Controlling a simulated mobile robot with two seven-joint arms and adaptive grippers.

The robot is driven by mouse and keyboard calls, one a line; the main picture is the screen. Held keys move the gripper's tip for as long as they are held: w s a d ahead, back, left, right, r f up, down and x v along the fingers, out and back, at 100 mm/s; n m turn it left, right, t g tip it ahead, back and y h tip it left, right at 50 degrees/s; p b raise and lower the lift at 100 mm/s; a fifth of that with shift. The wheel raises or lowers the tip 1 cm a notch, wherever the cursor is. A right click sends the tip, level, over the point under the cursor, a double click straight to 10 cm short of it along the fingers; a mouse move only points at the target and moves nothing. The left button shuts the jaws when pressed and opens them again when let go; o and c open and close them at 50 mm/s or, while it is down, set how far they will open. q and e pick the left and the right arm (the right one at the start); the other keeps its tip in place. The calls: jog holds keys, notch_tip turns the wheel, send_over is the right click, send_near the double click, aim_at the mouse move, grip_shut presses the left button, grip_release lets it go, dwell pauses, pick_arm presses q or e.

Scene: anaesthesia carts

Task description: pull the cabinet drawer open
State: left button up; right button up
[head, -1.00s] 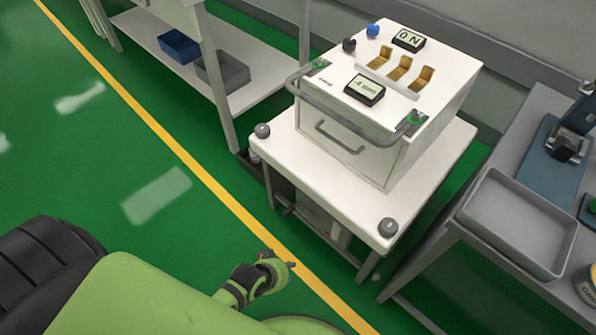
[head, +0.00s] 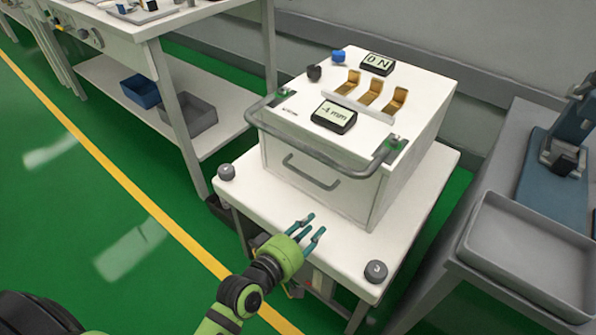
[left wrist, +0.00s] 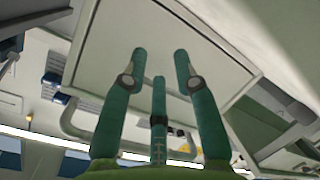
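The white cabinet (head: 362,110) stands on a white table. Its drawer front (head: 310,165) faces my side and looks shut, with a grey bow handle (head: 312,172) across it. My left gripper (head: 308,228) has green fingers and is in front of the drawer, below and apart from the handle, by the table's front edge. In the left wrist view its fingers (left wrist: 160,68) are spread, with nothing between them. A pale panel (left wrist: 160,35) and a grey bar (left wrist: 72,118) show beyond the fingers; I cannot tell which parts they are. My right gripper is not in view.
A larger grey rail (head: 320,150) runs around the cabinet's upper front. Round grey knobs (head: 376,271) sit at the table's (head: 300,238) front corners. A grey side table with a tray (head: 520,262) stands at right. Green floor is open at left.

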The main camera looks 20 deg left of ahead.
aim_at(298, 172)
pick_arm(q)
jog(key=w+n+t, duration=0.1)
jog(key=w+a+r+n+t, duration=0.1)
jog(key=n, duration=0.1)
jog(key=w+a+r+n+t+y, duration=0.1)
jog(key=shift+r+n, duration=0.15)
jog(key=shift+n, duration=0.15)
jog(key=w+a+r+n+t+y, duration=0.1)
jog(key=w+n, duration=0.1)
jog(key=w+a+r+n+y, duration=0.1)
jog(key=w+a+n+y, duration=0.1)
jog(key=w, duration=0.1)
jog(key=w+a+r+n+t+y, duration=0.1)
jog(key=w+n, duration=0.1)
jog(key=w, duration=0.1)
jog(key=shift+w+a+t+y, duration=0.2)
jog(key=shift+w+t+y, duration=0.05)
jog(key=shift+t+y, duration=0.05)
grip_shut()
